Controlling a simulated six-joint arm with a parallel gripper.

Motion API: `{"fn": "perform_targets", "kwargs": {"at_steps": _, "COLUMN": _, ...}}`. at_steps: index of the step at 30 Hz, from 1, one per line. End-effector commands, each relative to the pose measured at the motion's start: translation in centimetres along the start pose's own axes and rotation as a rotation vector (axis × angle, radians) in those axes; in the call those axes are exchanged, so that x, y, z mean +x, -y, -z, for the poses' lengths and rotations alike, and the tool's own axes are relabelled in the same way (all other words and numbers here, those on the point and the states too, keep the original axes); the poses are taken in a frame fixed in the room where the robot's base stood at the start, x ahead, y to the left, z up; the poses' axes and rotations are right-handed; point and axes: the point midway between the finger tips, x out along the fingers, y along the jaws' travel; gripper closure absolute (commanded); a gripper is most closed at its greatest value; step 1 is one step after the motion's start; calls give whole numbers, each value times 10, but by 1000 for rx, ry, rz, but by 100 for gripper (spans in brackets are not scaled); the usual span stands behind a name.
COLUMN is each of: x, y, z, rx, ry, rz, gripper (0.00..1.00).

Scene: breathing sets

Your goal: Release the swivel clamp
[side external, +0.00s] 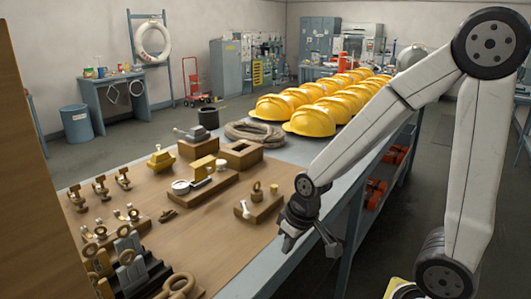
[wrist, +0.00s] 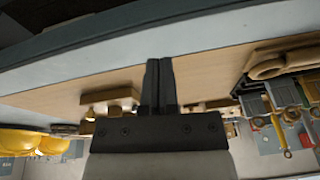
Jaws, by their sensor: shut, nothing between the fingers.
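My gripper (side external: 289,241) is shut and empty, over the near right edge of the wooden board (side external: 222,250). Its two dark fingers (wrist: 160,64) are together in the wrist view, with bare board behind them. A wooden block (side external: 262,209) with a small brass post and a white-tipped lever stands on the board just left of my gripper, apart from it. I cannot tell for certain whether this is the swivel clamp. Small metal clamp-like fittings (side external: 124,178) stand at the board's left side. The wrist view is tilted and shows blocks (wrist: 112,97) beyond the fingers only partly.
A rope coil (side external: 255,134) and several yellow helmets (side external: 309,120) lie farther back. Rings and a dark rack (side external: 140,270) crowd the near left. The board's near right is clear.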

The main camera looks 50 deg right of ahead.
Motion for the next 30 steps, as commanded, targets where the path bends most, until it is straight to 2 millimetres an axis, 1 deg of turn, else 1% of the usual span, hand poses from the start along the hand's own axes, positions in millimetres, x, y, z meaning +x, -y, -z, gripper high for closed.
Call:
{"fn": "perform_targets", "kwargs": {"at_steps": 1, "x": 2, "y": 5, "z": -6, "rx": -36, "ry": 8, "rz": -8, "gripper": 100}}
{"fn": "perform_targets", "kwargs": {"at_steps": 3, "x": 4, "y": 9, "z": -11, "rx": -72, "ry": 14, "rz": -18, "gripper": 100}}
{"fn": "perform_targets", "kwargs": {"at_steps": 6, "x": 5, "y": 12, "z": -15, "rx": -100, "ry": 18, "rz": -26, "gripper": 100}}
{"fn": "perform_targets", "kwargs": {"at_steps": 16, "x": 5, "y": 14, "z": -15, "rx": -91, "ry": 8, "rz": -21, "gripper": 100}}
{"fn": "perform_targets", "kwargs": {"at_steps": 23, "x": 3, "y": 19, "z": -2, "rx": 21, "ry": -59, "rz": 23, "gripper": 100}}
{"fn": "perform_targets", "kwargs": {"at_steps": 30, "x": -3, "y": 20, "z": 22, "rx": 243, "ry": -191, "rz": 76, "gripper": 100}}
